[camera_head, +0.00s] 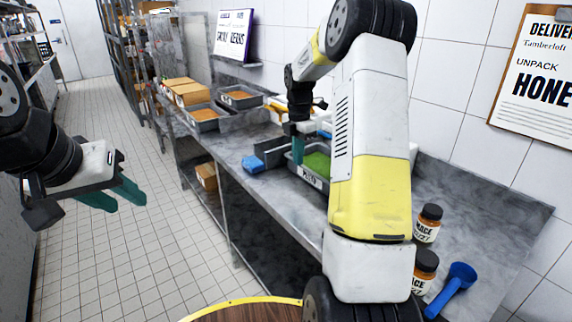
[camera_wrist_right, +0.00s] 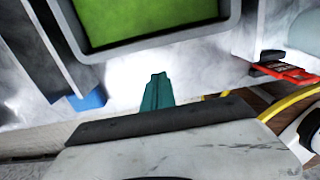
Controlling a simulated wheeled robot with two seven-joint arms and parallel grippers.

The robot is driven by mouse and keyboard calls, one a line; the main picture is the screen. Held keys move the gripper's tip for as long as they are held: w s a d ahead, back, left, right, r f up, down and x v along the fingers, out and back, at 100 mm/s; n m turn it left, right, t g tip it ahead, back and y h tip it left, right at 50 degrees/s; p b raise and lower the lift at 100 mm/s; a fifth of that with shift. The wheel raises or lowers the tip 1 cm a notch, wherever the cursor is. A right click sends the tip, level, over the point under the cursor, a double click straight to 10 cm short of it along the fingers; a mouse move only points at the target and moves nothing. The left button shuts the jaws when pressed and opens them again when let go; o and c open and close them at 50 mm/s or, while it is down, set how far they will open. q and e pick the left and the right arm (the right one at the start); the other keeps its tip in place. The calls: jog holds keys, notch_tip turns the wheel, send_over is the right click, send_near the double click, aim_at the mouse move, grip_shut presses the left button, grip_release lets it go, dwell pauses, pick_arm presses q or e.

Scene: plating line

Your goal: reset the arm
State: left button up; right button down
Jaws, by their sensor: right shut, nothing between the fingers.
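My right gripper (camera_head: 298,160) is shut and empty, its teal fingers pointing down over the counter beside the grey pan of green contents (camera_head: 296,168). In the right wrist view, the shut fingers (camera_wrist_right: 157,82) point toward the pan's rim (camera_wrist_right: 150,47), with nothing between them. My right arm crosses the middle of the head view and hides part of the counter. My left gripper (camera_head: 125,204) is at the left over the tiled floor, clear of the counter. Its two teal fingers stand apart with nothing between them.
The metal counter (camera_head: 262,205) runs along the wall. A blue item (camera_head: 252,164) lies near the green pan. Pans of orange contents (camera_head: 203,112) stand farther back. Two labelled jars (camera_head: 428,223) and a blue scoop (camera_head: 452,287) are at the near right. The aisle floor (camera_head: 135,255) is clear.

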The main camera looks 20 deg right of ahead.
jog(key=s+a+r+m+t, duration=0.2)
jog(key=s+a+r+m, duration=0.1)
jog(key=s+r+m, duration=0.3)
jog(key=s+a+r+m+t, duration=0.1)
jog(key=s+a+r+m, duration=0.25)
jog(key=s+r, duration=0.45)
jog(key=s+a+m+t+y, duration=0.1)
jog(key=s+a+m, duration=0.1)
jog(key=s+m, duration=0.4)
jog(key=s+a+m+t+y, duration=0.1)
jog(key=s+a+m+t, duration=0.1)
jog(key=s+m, duration=0.4)
jog(key=s+a, duration=0.1)
jog(key=s, duration=0.2)
jog(key=shift+s+a, duration=0.35)
jog(key=shift+s, duration=0.05)
